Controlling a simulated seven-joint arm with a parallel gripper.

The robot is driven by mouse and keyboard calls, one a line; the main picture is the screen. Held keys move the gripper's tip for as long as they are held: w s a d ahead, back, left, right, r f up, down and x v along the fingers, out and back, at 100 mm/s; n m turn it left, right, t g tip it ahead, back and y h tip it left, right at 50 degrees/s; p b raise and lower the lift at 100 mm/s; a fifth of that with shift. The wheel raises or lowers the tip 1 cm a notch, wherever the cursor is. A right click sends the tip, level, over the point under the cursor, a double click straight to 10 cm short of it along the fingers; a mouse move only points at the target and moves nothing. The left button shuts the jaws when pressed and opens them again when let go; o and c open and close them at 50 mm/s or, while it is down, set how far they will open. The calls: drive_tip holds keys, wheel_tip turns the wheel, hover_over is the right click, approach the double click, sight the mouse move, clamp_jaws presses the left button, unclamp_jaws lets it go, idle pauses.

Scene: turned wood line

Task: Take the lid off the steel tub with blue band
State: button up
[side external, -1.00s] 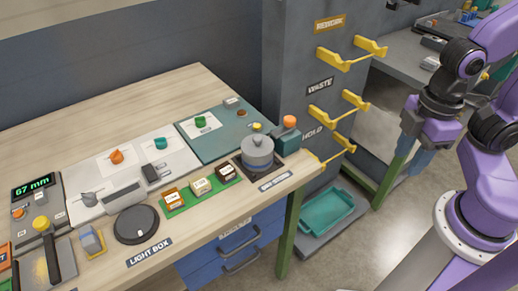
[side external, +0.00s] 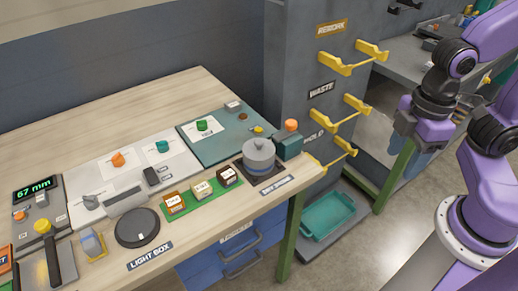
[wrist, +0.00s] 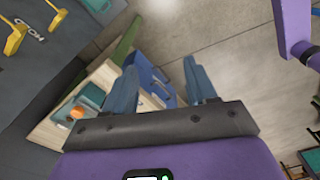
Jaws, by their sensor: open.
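A grey steel tub (side external: 258,160) stands upright on a dark square pad near the right end of the wooden bench. A grey lid (side external: 259,146) with a small knob sits on top of it. I cannot make out a blue band at this size. My gripper (side external: 412,148) hangs to the right of the bench, well apart from the tub, over the floor side. In the wrist view my gripper (wrist: 162,88) has its two blue fingers spread, with nothing between them. The tub is not recognizable in the wrist view.
Close to the tub stand a teal box with an orange knob (side external: 290,126) and labelled blocks on a green strip (side external: 203,191). A grey post with yellow hooks (side external: 335,65) rises between bench and arm. A teal tray (side external: 328,216) lies low beside the bench.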

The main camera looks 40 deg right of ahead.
drive_tip(key=w+a+r+n, duration=0.1)
drive_tip(key=w+a+r, duration=0.1)
drive_tip(key=w+a, duration=0.45)
drive_tip(key=w+a+r, duration=0.3)
drive_tip(key=w, duration=0.6)
drive_tip(key=n, duration=0.1)
approach(258, 142)
drive_tip(key=f, duration=0.3)
drive_tip(key=shift+w+a+f, duration=0.15)
drive_tip(key=shift+w+f, duration=0.15)
drive_tip(key=shift+f, duration=0.05)
drive_tip(key=shift+s+f, duration=0.15)
drive_tip(key=shift+f, duration=2.45)
clamp_jaws()
